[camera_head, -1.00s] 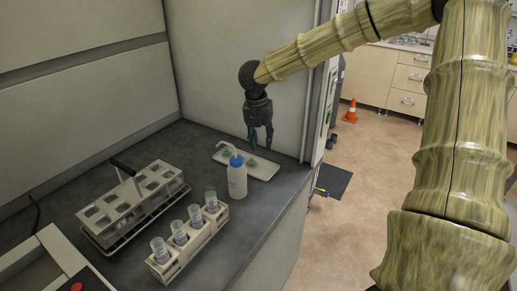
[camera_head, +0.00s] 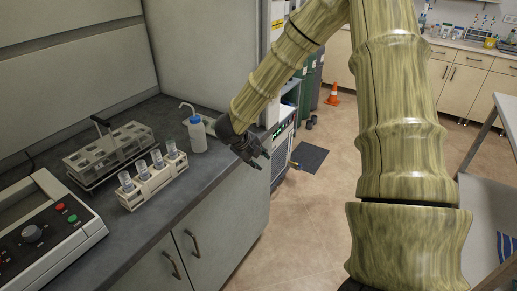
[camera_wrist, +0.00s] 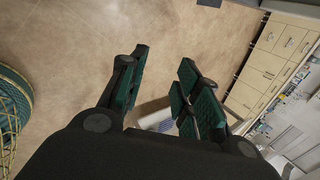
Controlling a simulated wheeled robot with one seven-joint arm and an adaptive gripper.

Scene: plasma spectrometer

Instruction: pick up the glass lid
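I cannot make out a glass lid in either current view. The pale tray behind the wash bottle, which showed small greenish pieces earlier, is now hidden behind the bottle and my arm. My gripper (camera_head: 262,158) is out past the right edge of the counter (camera_head: 205,181), to the right of the wash bottle (camera_head: 197,135). In the wrist view my gripper (camera_wrist: 162,72) has its two green-padded fingers spread apart. Only floor and distant furniture show between them, so it is empty.
A rack with several vials (camera_head: 155,183) stands on the counter left of the bottle, with a larger grey rack (camera_head: 108,153) behind it. A control panel instrument (camera_head: 52,228) is at lower left. An orange cone (camera_head: 333,95) stands on the open floor.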

